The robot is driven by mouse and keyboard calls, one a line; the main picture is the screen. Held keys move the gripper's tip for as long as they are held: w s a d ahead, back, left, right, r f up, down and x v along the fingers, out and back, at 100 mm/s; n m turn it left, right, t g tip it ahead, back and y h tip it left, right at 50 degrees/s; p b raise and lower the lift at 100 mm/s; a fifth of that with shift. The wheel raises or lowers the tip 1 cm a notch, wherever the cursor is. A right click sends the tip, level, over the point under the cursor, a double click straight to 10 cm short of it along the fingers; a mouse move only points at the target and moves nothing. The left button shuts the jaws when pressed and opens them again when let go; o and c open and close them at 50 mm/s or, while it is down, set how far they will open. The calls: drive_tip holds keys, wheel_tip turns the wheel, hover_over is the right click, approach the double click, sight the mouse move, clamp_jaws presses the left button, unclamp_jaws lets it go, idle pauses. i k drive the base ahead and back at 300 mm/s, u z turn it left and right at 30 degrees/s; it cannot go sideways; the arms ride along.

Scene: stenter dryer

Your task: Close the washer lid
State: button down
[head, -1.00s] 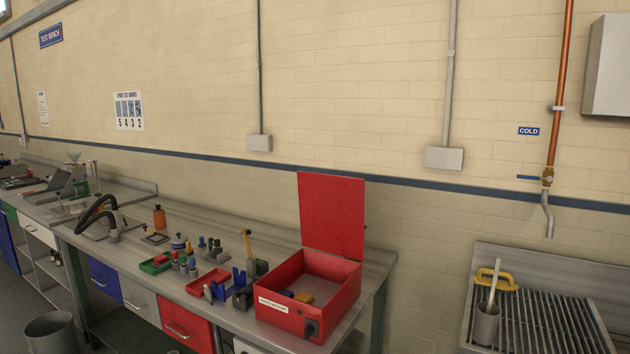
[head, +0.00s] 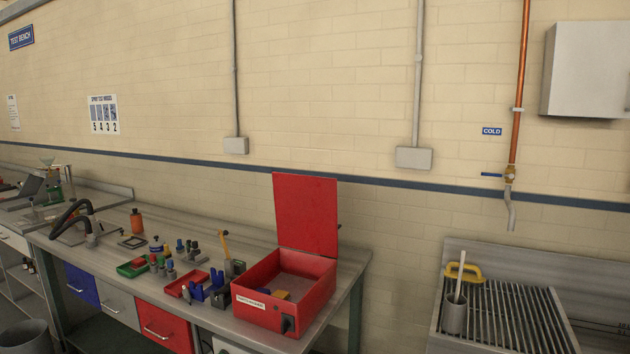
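The red box (head: 309,313), which I take to be the washer, stands at the right end of the grey bench in the head view. Its red lid (head: 306,214) stands open, upright along the back edge. The box carries a white label (head: 251,302) and a dark fitting on its front. My gripper does not show in this view.
Small tools, a red tray and a green tray (head: 132,268) crowd the bench left of the box. An orange bottle (head: 137,222) stands further back.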

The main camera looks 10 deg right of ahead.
sight(306, 207)
drive_tip(key=z, duration=0.1)
drive_tip(key=i, duration=1)
drive_tip(key=u, duration=0.1)
